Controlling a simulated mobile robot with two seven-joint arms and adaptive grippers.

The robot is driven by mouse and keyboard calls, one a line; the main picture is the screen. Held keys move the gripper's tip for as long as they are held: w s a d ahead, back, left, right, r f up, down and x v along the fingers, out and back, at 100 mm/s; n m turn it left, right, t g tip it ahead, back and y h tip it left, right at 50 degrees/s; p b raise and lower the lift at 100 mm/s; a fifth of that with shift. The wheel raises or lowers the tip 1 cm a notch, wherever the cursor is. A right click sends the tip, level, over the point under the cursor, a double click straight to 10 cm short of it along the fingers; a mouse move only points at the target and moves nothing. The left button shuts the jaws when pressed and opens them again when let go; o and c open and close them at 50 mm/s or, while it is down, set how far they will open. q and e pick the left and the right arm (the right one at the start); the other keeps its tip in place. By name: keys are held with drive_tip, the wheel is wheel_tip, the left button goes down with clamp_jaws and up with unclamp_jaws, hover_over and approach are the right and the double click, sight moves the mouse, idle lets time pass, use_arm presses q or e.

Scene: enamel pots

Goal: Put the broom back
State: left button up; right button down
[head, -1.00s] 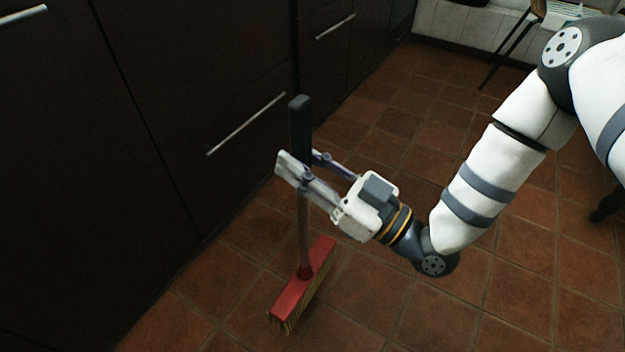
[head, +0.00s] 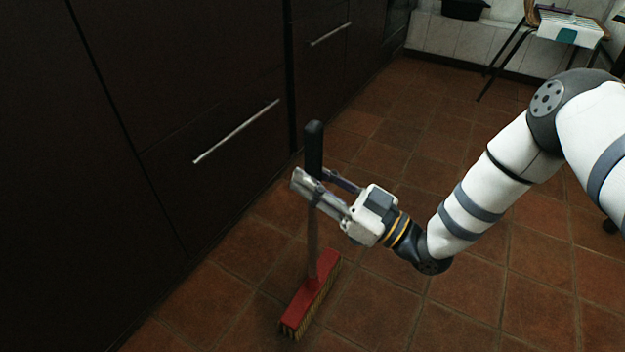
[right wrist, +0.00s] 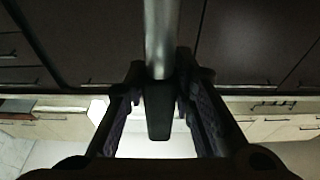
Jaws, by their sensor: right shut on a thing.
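The broom has a red head (head: 312,292) with pale bristles, a grey stick and a black grip (head: 314,146) at the top. It stands nearly upright over the tiled floor, beside the dark cabinets. I cannot tell whether its bristles touch the floor. My right gripper (head: 313,184) is shut on the stick just below the black grip. In the right wrist view the grey stick (right wrist: 160,35) and the black grip (right wrist: 159,108) show between the fingers. My left gripper is not in view.
Dark cabinets with a metal bar handle (head: 236,131) line the left side. A chair (head: 507,55) with things on its seat stands at the back right, near a white tiled wall (head: 455,42). The brown tiled floor (head: 470,305) is clear in the middle and right.

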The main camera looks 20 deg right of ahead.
drive_tip(key=shift+r, duration=0.15)
drive_tip(key=c, duration=1.3)
unclamp_jaws()
drive_tip(key=shift+f, duration=0.2)
drive_tip(key=shift+c, duration=0.2)
drive_tip(key=shift+r, duration=0.1)
drive_tip(key=shift+s+d, duration=0.25)
drive_tip(key=shift+s, duration=0.05)
drive_tip(key=p+v, duration=0.3)
drive_tip(key=v, duration=0.8)
drive_tip(key=shift+s, duration=0.1)
